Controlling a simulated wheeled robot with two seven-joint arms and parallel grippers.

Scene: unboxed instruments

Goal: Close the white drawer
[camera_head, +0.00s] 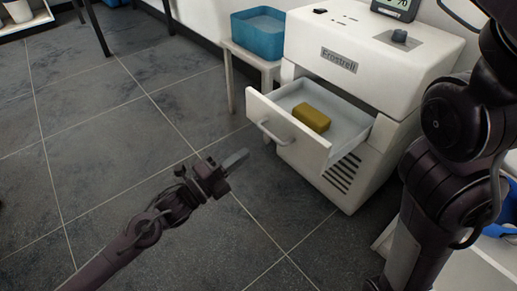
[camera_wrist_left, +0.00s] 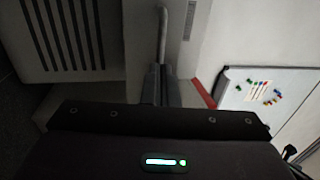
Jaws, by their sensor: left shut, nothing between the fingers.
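The white drawer (camera_head: 290,132) is pulled open from the front of a white machine labelled Frostrell (camera_head: 350,52). A yellow block (camera_head: 312,118) lies inside the drawer. A grey bar handle (camera_head: 272,134) is on the drawer front and also shows in the left wrist view (camera_wrist_left: 162,35). My left gripper (camera_head: 237,159) is shut and empty, in front of the handle and a little to its lower left in the head view. In the left wrist view its fingers (camera_wrist_left: 161,88) point toward the handle; I cannot tell whether they touch it. My right gripper is out of view.
A blue bin (camera_head: 258,36) stands on a small pale stand left of the machine. My right arm fills the right side of the head view. The dark tiled floor (camera_head: 110,120) left of the drawer is clear. A whiteboard (camera_wrist_left: 265,88) shows in the left wrist view.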

